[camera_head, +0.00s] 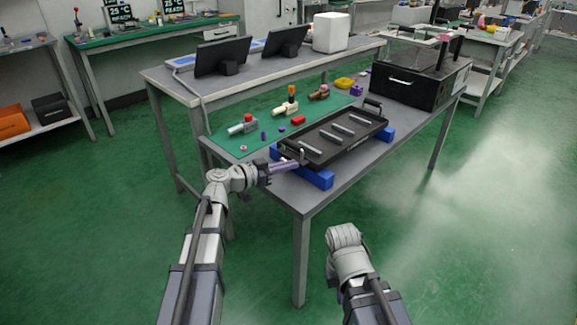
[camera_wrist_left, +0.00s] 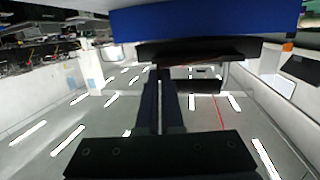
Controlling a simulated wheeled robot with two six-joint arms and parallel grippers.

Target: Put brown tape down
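I cannot make out a brown tape in either view. On the green mat (camera_head: 222,146) stand grey lever fixtures, one with a red knob (camera_head: 245,124), one with an orange-topped upright lever (camera_head: 287,105) and a brownish one (camera_head: 319,92). My left gripper (camera_head: 294,164) is at the near left end of the black tray (camera_head: 346,150). In the left wrist view its two dark fingers (camera_wrist_left: 161,72) lie close together, near a dark edge. Whether they touch the tray is unclear. My right arm's end shows at the lower middle; its gripper fingers are hidden.
The tray rests on blue blocks (camera_head: 317,179) and holds several light bars. A blue block also shows close in the left wrist view (camera_wrist_left: 205,20). Two black screens (camera_head: 222,56), a white box (camera_head: 331,32) and a black machine (camera_head: 405,88) stand behind. Green floor at right is open.

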